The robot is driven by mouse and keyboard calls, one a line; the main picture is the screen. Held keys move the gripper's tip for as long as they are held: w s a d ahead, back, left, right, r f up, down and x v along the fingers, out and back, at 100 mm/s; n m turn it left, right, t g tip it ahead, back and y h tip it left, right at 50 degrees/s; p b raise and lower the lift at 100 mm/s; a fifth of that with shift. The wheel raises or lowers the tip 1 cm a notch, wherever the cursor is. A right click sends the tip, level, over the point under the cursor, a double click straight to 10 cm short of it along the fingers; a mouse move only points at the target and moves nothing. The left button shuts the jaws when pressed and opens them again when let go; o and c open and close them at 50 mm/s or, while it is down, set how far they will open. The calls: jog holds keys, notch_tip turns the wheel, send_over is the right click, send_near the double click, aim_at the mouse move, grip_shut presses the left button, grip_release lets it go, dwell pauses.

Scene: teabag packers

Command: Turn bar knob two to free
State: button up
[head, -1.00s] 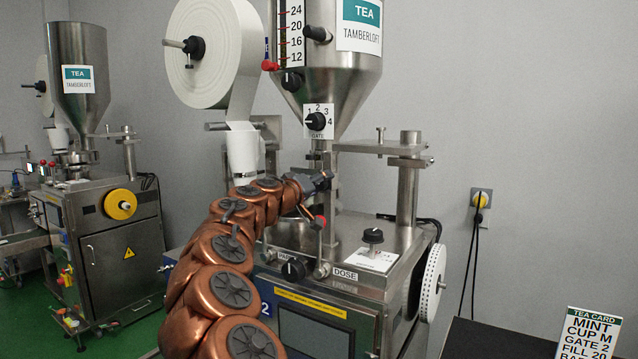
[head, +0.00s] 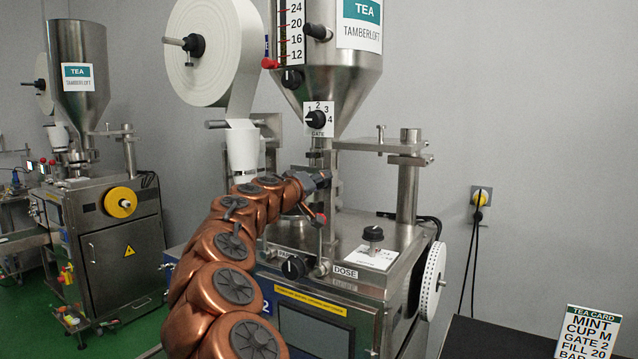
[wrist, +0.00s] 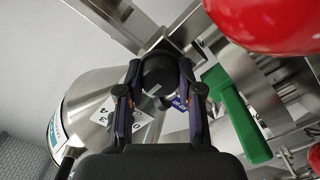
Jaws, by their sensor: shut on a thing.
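In the wrist view, a round black knob (wrist: 158,75) sits between my two fingertips. In the head view, my gripper (head: 322,180) reaches in at the middle of the machine marked 2, below the hopper (head: 345,85). It is shut on the black knob, with a finger on each side of it. My gripper and arm hide this knob in the head view. I cannot read the knob's setting or its label.
A red ball (wrist: 275,22) and a green handle (wrist: 235,112) are close by in the wrist view. Above my gripper is the gate knob (head: 316,120). Below are the dose lever and a knob (head: 293,268). A card knob (head: 373,234) stands to the right.

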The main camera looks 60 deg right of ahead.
jog(key=shift+n, duration=0.3)
jog(key=n+p, duration=0.1)
jog(key=n, duration=0.2)
jog(key=shift+n, duration=0.3)
jog(key=n+p, duration=0.2)
jog(key=n, duration=0.2)
jog(key=shift+n, duration=0.3)
jog(key=n+p, duration=0.3)
jog(key=n, duration=0.1)
jog(key=shift+r+n, duration=0.1)
jog(key=shift+n, duration=0.2)
jog(key=shift+n+p, duration=1.9)
jog(key=shift+n, duration=0.4)
jog(key=shift+f, duration=0.25)
jog(key=o, duration=1.2)
jog(key=shift+c, duration=0.2)
